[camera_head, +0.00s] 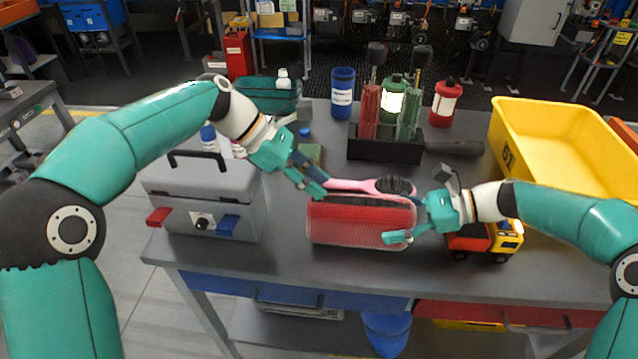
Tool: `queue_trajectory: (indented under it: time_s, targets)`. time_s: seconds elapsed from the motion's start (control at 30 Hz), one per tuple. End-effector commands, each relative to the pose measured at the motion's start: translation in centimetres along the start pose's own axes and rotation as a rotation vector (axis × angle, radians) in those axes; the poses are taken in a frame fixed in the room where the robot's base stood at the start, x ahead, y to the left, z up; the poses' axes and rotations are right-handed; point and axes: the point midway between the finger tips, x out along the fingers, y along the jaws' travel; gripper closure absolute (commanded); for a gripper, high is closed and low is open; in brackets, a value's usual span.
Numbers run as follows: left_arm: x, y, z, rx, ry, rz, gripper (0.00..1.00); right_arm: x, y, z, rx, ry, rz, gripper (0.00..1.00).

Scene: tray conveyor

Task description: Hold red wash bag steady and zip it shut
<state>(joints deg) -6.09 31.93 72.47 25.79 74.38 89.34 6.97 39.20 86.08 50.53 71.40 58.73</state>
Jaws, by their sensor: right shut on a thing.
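The red wash bag (350,228) lies on the grey table, a long ribbed pouch near the front edge. A pink hairbrush (366,185) with a dark bristle pad shows along its top; I cannot tell if it lies on the bag or behind it. My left gripper (322,187) is at the bag's top left corner, fingers pointing down to the right and slightly apart, close to the brush handle's end. My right gripper (402,222) is shut on the bag's right end. The zip and its pull are too small to tell.
A grey case (200,190) with red and blue latches stands left. The table front is clear.

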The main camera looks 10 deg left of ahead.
Motion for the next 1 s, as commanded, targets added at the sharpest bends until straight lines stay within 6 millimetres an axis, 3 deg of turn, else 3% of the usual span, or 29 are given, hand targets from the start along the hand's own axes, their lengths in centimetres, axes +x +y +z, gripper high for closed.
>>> queue_trajectory:
  time_s: [0.13,0.47,0.63,1.0]
  targets:
    - [1.27,-0.02,-0.04,-0.001,0.000,-0.001,0.71,0.05,0.03,-0.16,0.000,0.003,0.001,0.74]
    - [1.56,0.01,-0.05,-0.001,0.001,0.001,0.71,0.05,0.03,-0.17,0.000,0.003,0.001,0.74]
    - [1.54,0.01,-0.05,-0.001,0.001,0.001,0.99,0.06,0.03,-0.17,0.000,0.003,0.001,0.74]
    - [1.49,0.04,-0.05,-0.001,0.001,0.003,1.00,0.06,0.04,-0.17,0.000,0.004,0.002,0.74]
